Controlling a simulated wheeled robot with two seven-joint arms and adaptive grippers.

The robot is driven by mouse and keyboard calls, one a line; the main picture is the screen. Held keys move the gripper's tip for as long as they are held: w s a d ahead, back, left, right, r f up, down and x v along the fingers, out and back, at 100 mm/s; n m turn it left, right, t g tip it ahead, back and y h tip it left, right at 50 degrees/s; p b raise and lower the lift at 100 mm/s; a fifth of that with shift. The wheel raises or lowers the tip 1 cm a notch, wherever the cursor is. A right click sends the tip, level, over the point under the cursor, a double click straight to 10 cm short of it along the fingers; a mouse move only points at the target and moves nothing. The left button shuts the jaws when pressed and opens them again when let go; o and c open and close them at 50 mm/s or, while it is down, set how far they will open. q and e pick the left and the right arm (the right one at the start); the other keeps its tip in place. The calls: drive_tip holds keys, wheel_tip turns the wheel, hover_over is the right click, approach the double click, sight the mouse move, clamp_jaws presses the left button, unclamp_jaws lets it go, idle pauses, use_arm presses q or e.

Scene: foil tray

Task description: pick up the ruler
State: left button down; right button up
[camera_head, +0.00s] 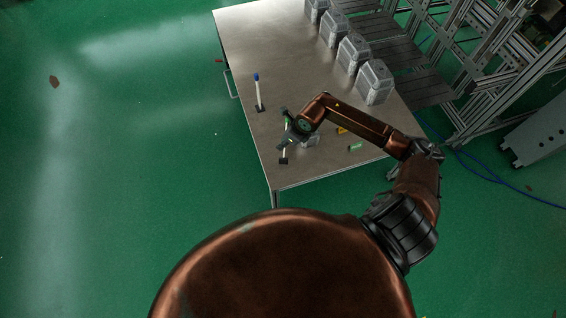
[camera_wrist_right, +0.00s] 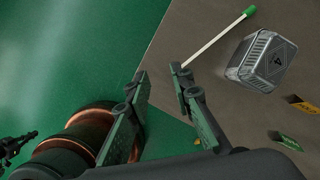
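I cannot pick out a ruler for certain in either view. A small yellow piece with dark marks (camera_wrist_right: 300,104) lies at the right edge of the wrist view; it also shows beside my forearm in the head view (camera_head: 341,130), too small to identify. My right gripper (camera_wrist_right: 159,76) is open, with nothing visible between its fingers. In the head view it (camera_head: 286,127) is over the table's near left part. A thin white stick with a green end (camera_wrist_right: 217,41) lies close to the right fingertip; I cannot tell whether they touch. My left gripper is not in view.
The table (camera_head: 240,40) carries a ribbed grey metal box (camera_wrist_right: 262,60), a green piece (camera_head: 355,147) and a blue-topped white stick (camera_head: 257,92). Several grey boxes (camera_head: 375,82) line its right side. Metal framing (camera_head: 480,70) stands beyond. The table's upper left is clear.

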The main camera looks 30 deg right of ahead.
drive_tip(key=o, duration=1.5)
drive_tip(key=shift+o, duration=0.2)
